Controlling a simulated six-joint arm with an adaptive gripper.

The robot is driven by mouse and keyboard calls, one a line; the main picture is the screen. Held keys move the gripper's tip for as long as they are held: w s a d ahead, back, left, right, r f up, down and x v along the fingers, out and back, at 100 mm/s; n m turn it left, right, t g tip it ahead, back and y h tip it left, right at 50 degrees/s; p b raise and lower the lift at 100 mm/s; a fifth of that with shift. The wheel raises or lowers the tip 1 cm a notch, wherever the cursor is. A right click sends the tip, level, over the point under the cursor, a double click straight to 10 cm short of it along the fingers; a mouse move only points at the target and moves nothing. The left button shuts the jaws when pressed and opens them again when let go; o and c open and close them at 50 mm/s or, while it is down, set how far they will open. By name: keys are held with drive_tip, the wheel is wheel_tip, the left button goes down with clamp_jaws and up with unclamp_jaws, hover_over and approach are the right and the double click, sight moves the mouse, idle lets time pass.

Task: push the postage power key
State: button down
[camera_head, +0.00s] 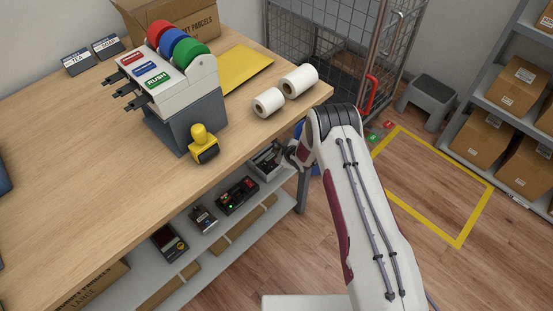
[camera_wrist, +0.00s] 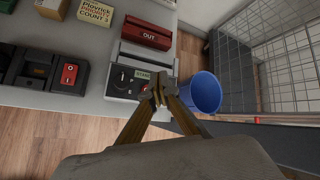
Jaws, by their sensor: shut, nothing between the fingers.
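A grey machine (camera_wrist: 122,92) with a pale label, too small to read surely, sits on the lower shelf in the wrist view. Its front panel has a dark round knob and a small reddish key (camera_wrist: 143,86), partly covered by my fingers. My gripper (camera_wrist: 157,93) is shut and empty, with its tips over the right part of this panel. I cannot tell whether they touch it. The machine also shows in the head view (camera_head: 266,160), on the shelf under the counter, beside my gripper (camera_head: 292,157), which is mostly hidden by my arm.
Left of the machine is a black device with a red rocker switch (camera_wrist: 70,73). Behind it lies a red OUT box (camera_wrist: 146,35). A blue bin (camera_wrist: 203,92) stands close to the right. The wooden counter (camera_head: 90,150) overhangs the shelf (camera_head: 215,262). A wire cage (camera_head: 345,50) stands behind.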

drive_tip(key=shift+r, duration=1.15)
